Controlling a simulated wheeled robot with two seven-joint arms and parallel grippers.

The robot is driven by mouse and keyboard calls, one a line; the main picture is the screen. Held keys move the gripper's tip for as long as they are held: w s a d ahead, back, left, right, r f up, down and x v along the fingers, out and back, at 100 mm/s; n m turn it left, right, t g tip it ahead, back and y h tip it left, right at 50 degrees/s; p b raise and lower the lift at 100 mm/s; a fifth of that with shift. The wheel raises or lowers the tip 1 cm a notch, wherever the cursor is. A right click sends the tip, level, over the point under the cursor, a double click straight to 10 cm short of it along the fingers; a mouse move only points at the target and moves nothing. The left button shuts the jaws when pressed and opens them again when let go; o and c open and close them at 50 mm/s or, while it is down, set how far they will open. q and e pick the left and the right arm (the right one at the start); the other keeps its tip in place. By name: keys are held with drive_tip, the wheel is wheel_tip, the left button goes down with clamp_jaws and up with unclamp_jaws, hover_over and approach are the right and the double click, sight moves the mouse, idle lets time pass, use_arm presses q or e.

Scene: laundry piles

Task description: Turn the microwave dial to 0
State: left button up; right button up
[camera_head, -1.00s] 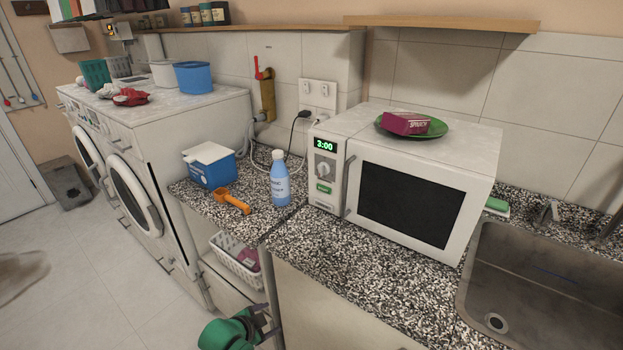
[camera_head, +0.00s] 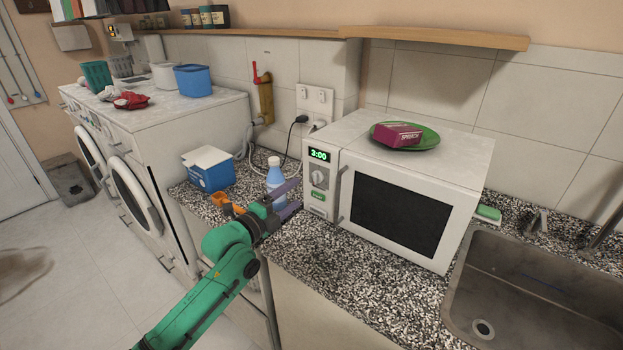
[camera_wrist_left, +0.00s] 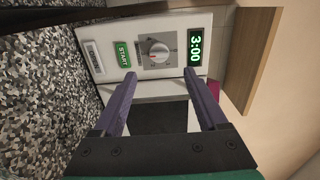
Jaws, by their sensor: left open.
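The white microwave (camera_head: 345,155) stands on the speckled counter with its door closed. Its display (camera_head: 319,156) reads 3:00. The round grey dial (camera_head: 318,178) sits below the display, above the green start button (camera_head: 318,195). In the left wrist view the dial (camera_wrist_left: 159,52) lies ahead, between the lines of the two fingers, with a small red mark on its face. The display also shows there (camera_wrist_left: 195,47). My left gripper (camera_head: 294,198) is open and empty, left of the control panel and apart from the dial. My right gripper is not in view.
A blue bottle (camera_head: 275,175) stands just behind my left gripper. A blue box (camera_head: 208,168) and an orange object (camera_head: 222,199) are further left. A green plate (camera_head: 432,141) with a purple box (camera_head: 397,135) lies on the microwave. The sink (camera_head: 540,285) is at right.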

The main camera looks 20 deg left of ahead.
sight(314, 180)
use_arm(q)
drive_tip(key=x, duration=0.9)
drive_tip(key=shift+a+p, duration=0.1)
drive_tip(key=shift+p, duration=0.25)
drive_tip(key=shift+f, duration=0.1)
clamp_jaws()
